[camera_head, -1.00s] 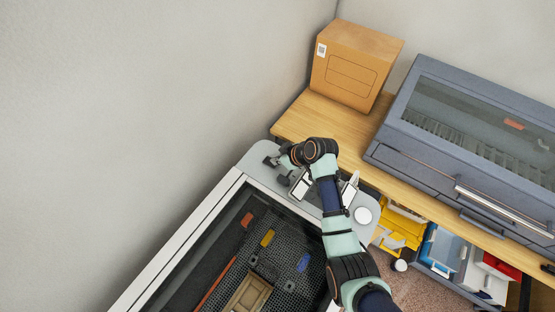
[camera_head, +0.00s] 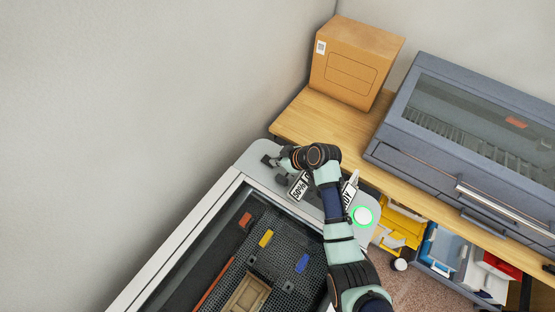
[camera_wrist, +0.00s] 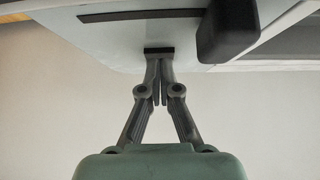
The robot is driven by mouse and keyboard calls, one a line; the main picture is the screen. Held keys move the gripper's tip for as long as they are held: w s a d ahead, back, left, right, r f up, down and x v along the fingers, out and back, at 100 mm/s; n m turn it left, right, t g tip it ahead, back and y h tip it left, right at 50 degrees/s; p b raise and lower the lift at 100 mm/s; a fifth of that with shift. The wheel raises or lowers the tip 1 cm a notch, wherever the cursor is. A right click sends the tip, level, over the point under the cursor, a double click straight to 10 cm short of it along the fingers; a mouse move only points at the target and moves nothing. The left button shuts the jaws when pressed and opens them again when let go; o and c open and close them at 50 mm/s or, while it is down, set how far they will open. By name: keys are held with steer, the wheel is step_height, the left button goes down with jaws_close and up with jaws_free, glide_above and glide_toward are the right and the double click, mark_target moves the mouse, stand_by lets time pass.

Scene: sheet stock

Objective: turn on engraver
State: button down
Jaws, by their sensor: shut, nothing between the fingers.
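The engraver (camera_head: 205,207) is a pale-framed machine with a dark bed at the lower left. Its grey top panel (camera_head: 258,150) has lit displays, one reading "50%" (camera_head: 299,189), and a round white button (camera_head: 363,217) with a glowing green ring. The other display is partly hidden by my arm. My gripper (camera_head: 272,162) is over the panel's left end, shut and empty. In the wrist view my gripper (camera_wrist: 160,62) has its fingertips together at a small dark part (camera_wrist: 159,51) on the pale panel. I cannot tell whether they touch it.
A cardboard box (camera_head: 352,65) and a grey lidded machine (camera_head: 465,130) stand on the wooden table (camera_head: 298,115) behind. Yellow (camera_head: 402,232) and blue (camera_head: 437,245) bins sit below at the right. A wall bounds the left. Several small coloured pieces lie in the engraver bed.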

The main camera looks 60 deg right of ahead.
steer(key=shift+r+p, duration=0.3)
steer(key=shift+r, duration=0.3)
steer(key=shift+r+p, duration=0.3)
steer(key=shift+r, duration=0.05)
step_height(320, 180, up, 3)
steer(key=p, duration=0.3)
steer(key=shift+s+r, duration=0.1)
steer(key=shift+r, duration=0.1)
steer(key=s+f+b+v, duration=0.1)
steer(key=v, duration=0.9)
steer(key=shift+s+f, duration=0.2)
steer(key=shift+a, duration=0.1)
